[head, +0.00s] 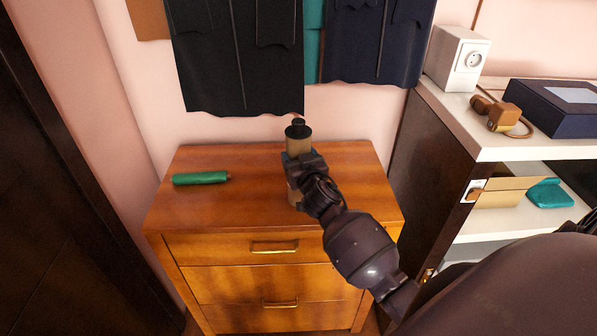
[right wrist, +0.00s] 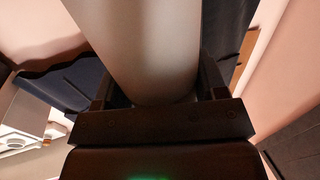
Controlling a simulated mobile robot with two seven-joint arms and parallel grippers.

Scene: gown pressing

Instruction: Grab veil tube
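A tan tube with a black cap (head: 298,143) stands upright near the back right of the wooden dresser top. My right gripper (head: 304,166) is around its body and hides much of it. In the right wrist view, the tube (right wrist: 150,45) fills the space between the two fingers, which look closed against its sides. Its lower part shows only in a small strip beside the gripper in the head view. My left gripper is not in view.
A green roll (head: 201,178) lies on the dresser top (head: 240,210) at the left. Dark garments (head: 240,60) hang on the wall just behind. A white shelf unit (head: 480,140) at the right bears a white box (head: 458,58), a brown corded item (head: 497,113) and a navy case (head: 560,108).

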